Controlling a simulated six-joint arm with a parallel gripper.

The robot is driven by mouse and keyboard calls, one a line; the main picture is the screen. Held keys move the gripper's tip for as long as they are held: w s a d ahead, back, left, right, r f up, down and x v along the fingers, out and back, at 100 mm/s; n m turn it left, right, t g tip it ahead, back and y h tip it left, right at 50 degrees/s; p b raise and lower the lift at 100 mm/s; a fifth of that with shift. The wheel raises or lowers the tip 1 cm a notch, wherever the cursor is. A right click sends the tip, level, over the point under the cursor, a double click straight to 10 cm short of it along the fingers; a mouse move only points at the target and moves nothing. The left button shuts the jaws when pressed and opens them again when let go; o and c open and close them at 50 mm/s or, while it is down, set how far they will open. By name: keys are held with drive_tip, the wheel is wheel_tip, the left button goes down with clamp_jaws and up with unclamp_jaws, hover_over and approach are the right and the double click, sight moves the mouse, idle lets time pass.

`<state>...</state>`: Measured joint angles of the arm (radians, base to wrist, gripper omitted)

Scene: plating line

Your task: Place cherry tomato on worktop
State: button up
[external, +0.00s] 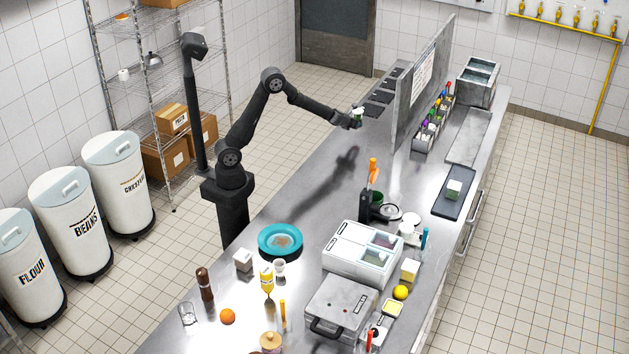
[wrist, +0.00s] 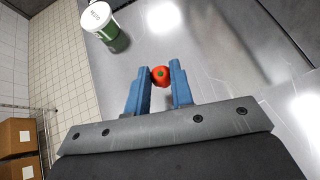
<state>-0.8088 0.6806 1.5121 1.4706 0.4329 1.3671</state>
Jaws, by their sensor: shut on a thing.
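The cherry tomato (wrist: 160,77) is small and red with a green top. In the wrist view it sits between the blue fingertips of my gripper (wrist: 162,72), which is shut on it. In the external view my gripper (external: 356,121) is stretched out over the far part of the steel worktop (external: 325,180). The tomato cannot be made out in that view. The worktop also shows in the wrist view (wrist: 215,60), below the fingers.
A white-lidded green tub (wrist: 103,24) stands left of and beyond my fingers. A steel partition (external: 422,85) rises to the right of my gripper. A teal plate (external: 281,241) and other items crowd the near end. The middle stretch of worktop is clear.

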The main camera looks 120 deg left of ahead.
sight(354, 135)
drive_tip(key=shift+s+a+f, duration=0.3)
drive_tip(key=shift+a+f, duration=0.15)
drive_tip(key=shift+a, duration=0.2)
drive_tip(key=shift+s+a+f, duration=0.25)
drive_tip(key=shift+a+f, duration=0.15)
drive_tip(key=shift+a, duration=0.2)
drive_tip(key=shift+f, duration=1.95)
drive_tip(key=shift+f, duration=0.15)
drive_tip(key=o, duration=0.7)
drive_tip(key=shift+d+r, duration=0.1)
drive_tip(key=shift+r, duration=0.15)
drive_tip(key=v, duration=1.1)
drive_tip(key=shift+s+d+r, duration=0.1)
drive_tip(key=shift+d+r, duration=0.15)
drive_tip(key=shift+d, duration=0.05)
